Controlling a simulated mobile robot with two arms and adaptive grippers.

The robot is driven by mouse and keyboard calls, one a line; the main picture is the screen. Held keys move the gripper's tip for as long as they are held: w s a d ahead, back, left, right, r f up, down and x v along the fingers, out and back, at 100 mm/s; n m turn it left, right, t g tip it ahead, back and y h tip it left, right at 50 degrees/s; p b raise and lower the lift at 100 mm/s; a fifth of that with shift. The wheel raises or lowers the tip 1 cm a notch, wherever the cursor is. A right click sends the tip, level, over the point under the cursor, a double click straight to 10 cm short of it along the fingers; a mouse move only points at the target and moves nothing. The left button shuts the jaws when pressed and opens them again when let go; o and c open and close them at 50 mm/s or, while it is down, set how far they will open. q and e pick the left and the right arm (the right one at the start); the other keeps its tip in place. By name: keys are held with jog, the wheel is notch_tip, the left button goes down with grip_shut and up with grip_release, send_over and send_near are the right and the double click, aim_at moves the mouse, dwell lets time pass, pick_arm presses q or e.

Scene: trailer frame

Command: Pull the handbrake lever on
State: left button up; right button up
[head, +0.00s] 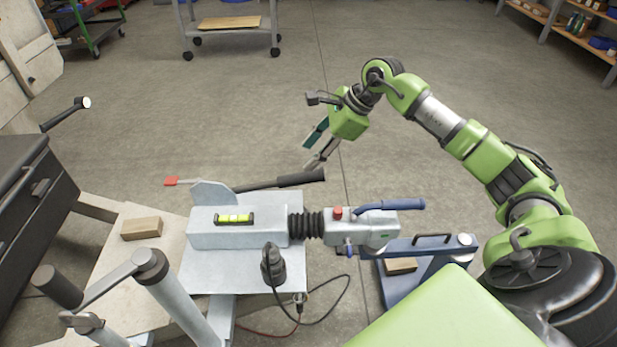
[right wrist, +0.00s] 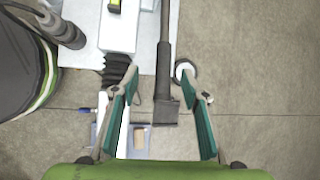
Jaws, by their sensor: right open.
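The handbrake lever is a dark bar with a thick black grip (head: 300,179), lying nearly flat behind the grey drawbar housing, its grip end pointing right. In the right wrist view the lever (right wrist: 165,55) runs vertically in the picture, its blunt end showing between the fingers. My right gripper (head: 307,158) is open and empty, tilted down just above and behind the grip end in the head view. In the right wrist view its two teal-padded fingers (right wrist: 159,72) stand either side of the lever; I cannot tell the height gap. My left gripper is not in view.
The coupling head (head: 355,228) has a blue handle (head: 392,205) and a black bellows (head: 306,225). A spirit level (head: 234,218) lies on the housing. A jockey-wheel post (head: 185,300) and a dark drawer cabinet (head: 30,200) are at left.

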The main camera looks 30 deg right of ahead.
jog(key=h, duration=0.1)
send_near(309, 177)
notch_tip(309, 177, up, 2)
jog(key=d, duration=0.1)
jog(key=shift+g, duration=0.3)
jog(key=x, duration=0.4)
jog(key=b+x, duration=0.1)
jog(key=x, duration=0.3)
jog(key=shift+w+d+f, duration=0.1)
jog(key=shift+w+f, duration=0.2)
jog(key=b+x, duration=0.1)
jog(key=x, duration=0.4)
jog(key=shift+d, duration=0.15)
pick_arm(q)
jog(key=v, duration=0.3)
pick_arm(e)
grip_shut()
